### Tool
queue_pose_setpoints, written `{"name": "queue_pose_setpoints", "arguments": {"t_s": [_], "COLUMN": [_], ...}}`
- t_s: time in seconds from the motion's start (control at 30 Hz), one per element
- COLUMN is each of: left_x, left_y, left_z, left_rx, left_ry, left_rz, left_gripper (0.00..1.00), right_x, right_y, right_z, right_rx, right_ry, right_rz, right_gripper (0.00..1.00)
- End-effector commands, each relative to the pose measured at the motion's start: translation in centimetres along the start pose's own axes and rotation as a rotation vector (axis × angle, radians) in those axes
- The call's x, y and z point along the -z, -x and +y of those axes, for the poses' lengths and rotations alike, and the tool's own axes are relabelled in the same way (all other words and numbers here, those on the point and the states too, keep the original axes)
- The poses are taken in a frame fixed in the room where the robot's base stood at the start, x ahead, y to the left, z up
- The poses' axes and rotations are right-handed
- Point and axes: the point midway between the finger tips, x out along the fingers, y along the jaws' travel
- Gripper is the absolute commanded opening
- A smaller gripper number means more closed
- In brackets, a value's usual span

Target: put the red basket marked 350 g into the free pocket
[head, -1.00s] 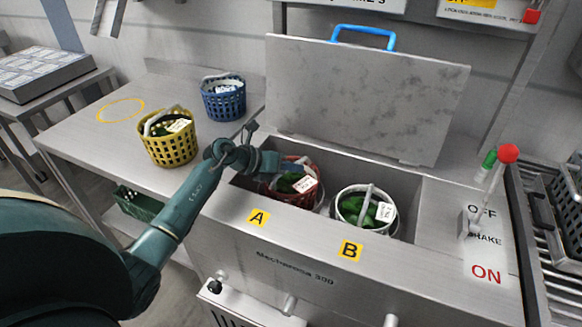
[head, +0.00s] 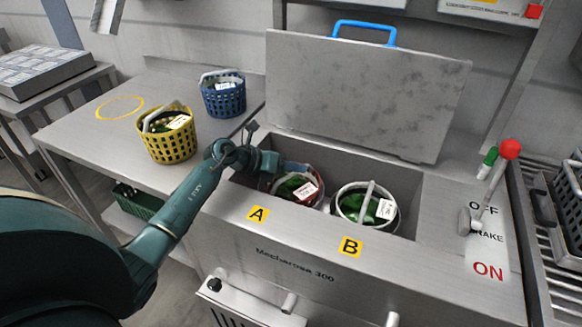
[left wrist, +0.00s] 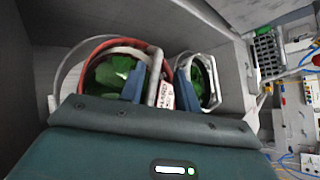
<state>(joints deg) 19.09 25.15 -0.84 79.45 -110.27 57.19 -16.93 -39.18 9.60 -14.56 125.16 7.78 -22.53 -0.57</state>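The red basket (head: 313,197) with greens and a white tag sits low in the pocket by label A (head: 258,214); its tag is too small to read. My left gripper (head: 291,168) is over that pocket, at the basket's top. In the left wrist view the two blue fingers (left wrist: 158,88) stand apart, with the red basket's (left wrist: 88,62) pale handle (left wrist: 155,72) between them. The fingers look open. The gripper and arm hide part of the basket. My right gripper is in neither view.
A white basket (head: 343,210) of greens occupies the pocket by label B (head: 350,248). A yellow basket (head: 172,148) and a blue basket (head: 224,100) stand on the left table (head: 105,150). The raised lid (head: 365,90) stands behind the pockets; a red-knobbed lever (head: 508,150) is at the right.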

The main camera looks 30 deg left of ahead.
Motion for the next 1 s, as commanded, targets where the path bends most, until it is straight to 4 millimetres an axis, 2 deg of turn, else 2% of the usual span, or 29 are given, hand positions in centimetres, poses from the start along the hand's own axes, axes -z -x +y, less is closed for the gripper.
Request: {"name": "queue_pose_setpoints", "arguments": {"t_s": [0.23,0.5,0.7,0.83,1.0], "left_x": [-1.1,-0.7,-0.7,-0.7,-0.8], "left_y": [1.1,7.1,10.7,12.1,12.6], "left_z": [-0.8,-0.5,-0.6,-0.6,-0.6], "left_rx": [-0.002,-0.005,-0.003,-0.002,0.0], "left_ry": [-0.001,-0.004,-0.003,-0.001,0.0], "left_rz": [0.0,0.002,0.003,0.002,0.0], "left_gripper": [0.32,0.32,0.32,0.32,0.32], "right_x": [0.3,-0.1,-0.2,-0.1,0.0], "right_y": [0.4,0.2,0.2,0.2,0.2], "right_z": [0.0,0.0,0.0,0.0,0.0], "right_rx": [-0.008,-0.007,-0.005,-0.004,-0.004], "right_ry": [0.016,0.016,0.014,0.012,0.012], "right_rz": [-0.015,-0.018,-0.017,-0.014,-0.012], "right_gripper": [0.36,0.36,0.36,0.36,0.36]}}
